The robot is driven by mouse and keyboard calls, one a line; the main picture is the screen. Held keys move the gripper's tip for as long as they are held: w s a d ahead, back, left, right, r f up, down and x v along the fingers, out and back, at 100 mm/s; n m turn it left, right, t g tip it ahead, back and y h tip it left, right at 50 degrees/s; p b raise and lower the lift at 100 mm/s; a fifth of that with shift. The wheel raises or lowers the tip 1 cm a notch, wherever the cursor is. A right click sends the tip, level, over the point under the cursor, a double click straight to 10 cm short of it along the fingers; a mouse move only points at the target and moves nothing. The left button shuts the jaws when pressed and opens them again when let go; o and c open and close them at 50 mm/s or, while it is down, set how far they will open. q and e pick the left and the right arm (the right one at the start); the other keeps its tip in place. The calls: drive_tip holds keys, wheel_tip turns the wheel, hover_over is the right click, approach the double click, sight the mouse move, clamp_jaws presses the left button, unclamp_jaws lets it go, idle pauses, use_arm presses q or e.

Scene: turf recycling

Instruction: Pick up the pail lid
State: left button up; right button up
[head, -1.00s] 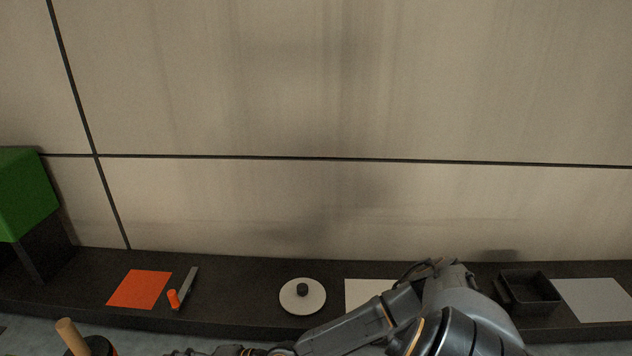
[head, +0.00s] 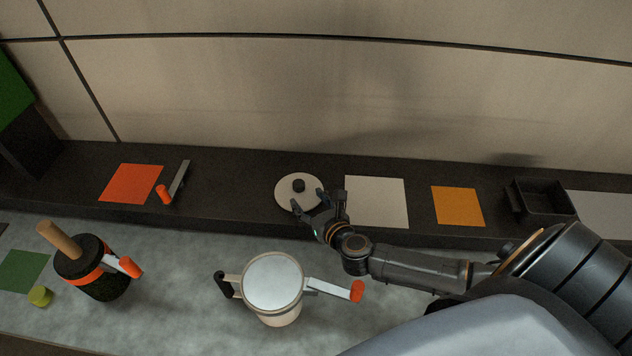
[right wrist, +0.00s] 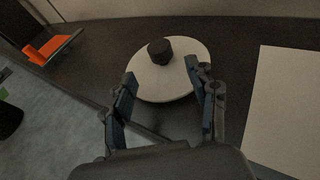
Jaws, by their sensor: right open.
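The pail lid (head: 288,193) is a round off-white disc with a dark knob (head: 298,185) in its middle. It lies flat on the dark ledge by the wall. My right gripper (head: 311,202) is open at the lid's near right edge. In the right wrist view, the lid (right wrist: 168,80) and its knob (right wrist: 160,51) lie ahead of the open fingers (right wrist: 164,85), with the knob beyond the fingertips. Nothing is held. A pale pail (head: 272,283) with a dark handle and an orange-tipped crank stands on the grey counter. My left gripper is not in view.
A white sheet (head: 377,201) lies right of the lid, then an orange sheet (head: 458,206) and a black tray (head: 517,201). Left are a red-orange sheet (head: 131,184) and an orange-ended crank tool (head: 176,184). A dark canister (head: 105,284) stands on the counter at left.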

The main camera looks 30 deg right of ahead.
sight(302, 189)
drive_tip(key=shift+b+x, duration=0.55)
drive_tip(key=shift+x, duration=0.6)
drive_tip(key=b+x, duration=0.1)
drive_tip(key=x, duration=0.1)
drive_tip(key=b+x, duration=0.1)
drive_tip(key=x, duration=0.1)
drive_tip(key=shift+w+d+r, duration=0.15)
drive_tip(key=shift+d, duration=0.1)
drive_tip(key=shift+w+b, duration=0.25)
drive_tip(key=shift+b, duration=0.05)
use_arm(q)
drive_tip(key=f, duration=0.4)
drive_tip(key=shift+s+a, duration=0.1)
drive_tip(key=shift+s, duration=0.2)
use_arm(e)
clamp_jaws()
